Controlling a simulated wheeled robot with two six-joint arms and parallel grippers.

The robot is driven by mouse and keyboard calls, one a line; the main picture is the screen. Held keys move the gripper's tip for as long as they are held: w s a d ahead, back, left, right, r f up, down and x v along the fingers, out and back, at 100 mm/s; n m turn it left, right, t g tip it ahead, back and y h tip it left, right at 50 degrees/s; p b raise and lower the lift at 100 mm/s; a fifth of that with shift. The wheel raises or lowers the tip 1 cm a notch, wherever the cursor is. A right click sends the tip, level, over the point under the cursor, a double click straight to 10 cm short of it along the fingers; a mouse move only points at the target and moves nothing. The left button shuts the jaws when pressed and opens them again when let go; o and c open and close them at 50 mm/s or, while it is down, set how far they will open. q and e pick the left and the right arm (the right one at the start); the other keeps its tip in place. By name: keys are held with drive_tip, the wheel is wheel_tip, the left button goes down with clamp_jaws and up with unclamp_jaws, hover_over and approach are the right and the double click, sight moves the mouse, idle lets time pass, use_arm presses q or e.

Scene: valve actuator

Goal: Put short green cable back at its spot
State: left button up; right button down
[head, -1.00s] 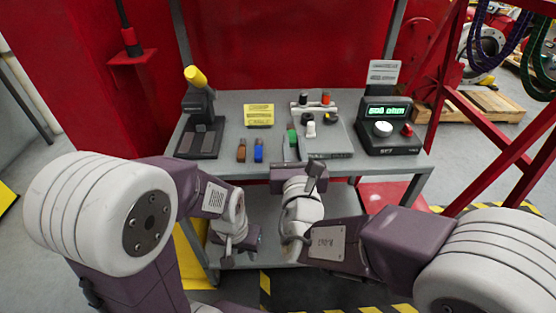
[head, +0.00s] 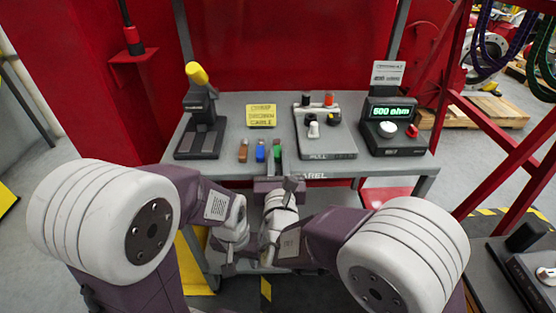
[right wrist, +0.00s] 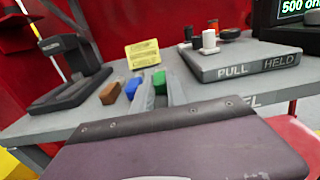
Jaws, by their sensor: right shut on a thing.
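The short green cable (head: 278,152) shows as a small green block at the front of the grey bench, just right of the blue block. It also shows in the right wrist view (right wrist: 159,79). My right gripper (head: 275,158) is shut on it, with a finger on either side in the right wrist view (right wrist: 159,92). I cannot tell whether the green block touches the bench top. A blue block (head: 260,152) and a brown block (head: 243,152) stand in a row to its left. My left gripper (head: 229,266) hangs below the bench top; its jaws are unclear.
A yellow sign (head: 261,114) stands behind the blocks. A grey plate (head: 325,145) with posts is to the right, with a meter reading 500 ohm (head: 393,128) beyond it. A black stand (head: 198,140) with a yellow handle is at left.

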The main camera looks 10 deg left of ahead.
drive_tip(key=c, duration=1.3)
unclamp_jaws()
drive_tip(key=shift+f, duration=0.1)
drive_tip(key=shift+c, duration=0.2)
drive_tip(key=shift+r+p, duration=0.25)
drive_tip(key=shift+p, duration=0.05)
drive_tip(key=shift+s+f, duration=0.1)
drive_tip(key=shift+s, duration=0.25)
drive_tip(key=v, duration=1.1)
drive_tip(key=shift+s+p, duration=0.15)
drive_tip(key=shift+p, duration=0.2)
drive_tip(key=shift+d, duration=0.15)
